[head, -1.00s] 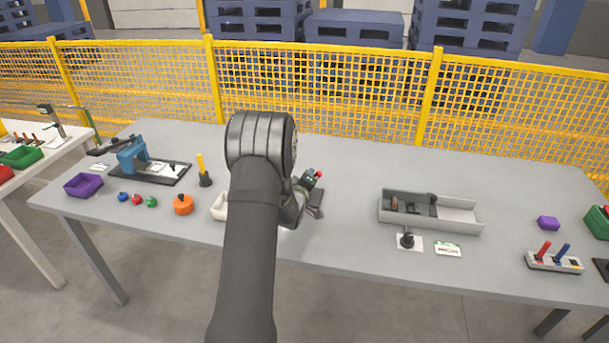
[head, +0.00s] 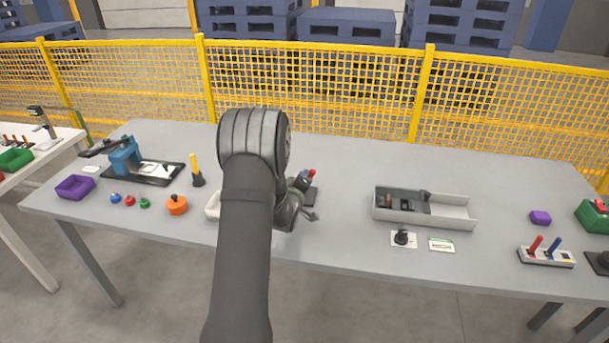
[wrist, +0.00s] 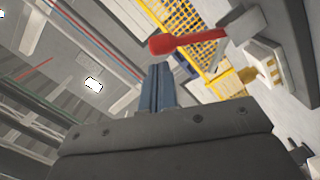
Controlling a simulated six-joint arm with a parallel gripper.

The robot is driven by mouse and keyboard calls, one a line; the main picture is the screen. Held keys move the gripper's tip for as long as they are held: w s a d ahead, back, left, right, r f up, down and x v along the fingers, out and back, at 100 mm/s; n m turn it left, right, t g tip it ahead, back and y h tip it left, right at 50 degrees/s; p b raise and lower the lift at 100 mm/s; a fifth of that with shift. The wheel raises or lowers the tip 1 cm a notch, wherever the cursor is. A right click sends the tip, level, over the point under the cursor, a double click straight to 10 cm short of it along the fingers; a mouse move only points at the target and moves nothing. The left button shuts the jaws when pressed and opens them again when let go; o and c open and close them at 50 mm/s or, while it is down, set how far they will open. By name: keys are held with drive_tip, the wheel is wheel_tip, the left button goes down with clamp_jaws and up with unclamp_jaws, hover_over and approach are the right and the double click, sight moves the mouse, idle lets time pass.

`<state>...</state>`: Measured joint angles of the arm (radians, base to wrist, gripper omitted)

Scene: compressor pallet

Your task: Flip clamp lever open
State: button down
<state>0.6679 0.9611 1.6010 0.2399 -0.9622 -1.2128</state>
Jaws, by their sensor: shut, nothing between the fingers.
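The clamp lever (wrist: 190,42) shows in the wrist view as a red handle with a rounded end, running right to a grey bracket (wrist: 246,27). In the head view a small red tip (head: 312,172) shows just right of my arm, above a dark base; most of that fixture is hidden by my arm. My gripper (wrist: 158,72) has its two blue-grey fingers together with nothing between them. In the wrist view the fingertips lie just below the red handle's rounded end, and I cannot tell if they touch.
An orange pot (head: 176,205) and a partly hidden white bin (head: 212,206) are left of my arm. Yellow mesh fence stands behind.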

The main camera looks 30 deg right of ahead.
sight(292, 177)
drive_tip(key=v, duration=0.8)
drive_tip(key=shift+s+a, duration=0.15)
drive_tip(key=shift+a, duration=0.1)
drive_tip(key=shift+r, duration=0.1)
drive_tip(key=w+d+n, duration=0.1)
drive_tip(key=w, duration=0.1)
drive_tip(key=w+d+n, duration=0.1)
drive_tip(key=w, duration=0.2)
drive_tip(key=w+d+f+n, duration=0.1)
drive_tip(key=w+n, duration=0.1)
drive_tip(key=shift+w+d, duration=0.3)
drive_tip(key=shift+w+a+f+n+h, duration=0.1)
drive_tip(key=shift+w+a+f+n, duration=0.15)
drive_tip(key=shift+w+n, duration=0.6)
drive_tip(key=shift+w+a+f+n+h, duration=0.1)
drive_tip(key=shift+w+a+f+n, duration=0.15)
drive_tip(key=shift+w+n, duration=0.6)
drive_tip(key=shift+w+a+f+n+h, duration=0.1)
drive_tip(key=shift+w+a+f+n, duration=0.15)
drive_tip(key=shift+w+n, duration=0.6)
drive_tip(key=shift+s+n, duration=0.25)
drive_tip(key=shift+s, duration=0.05)
drive_tip(key=shift+s+r, duration=0.1)
drive_tip(key=shift+r, duration=0.05)
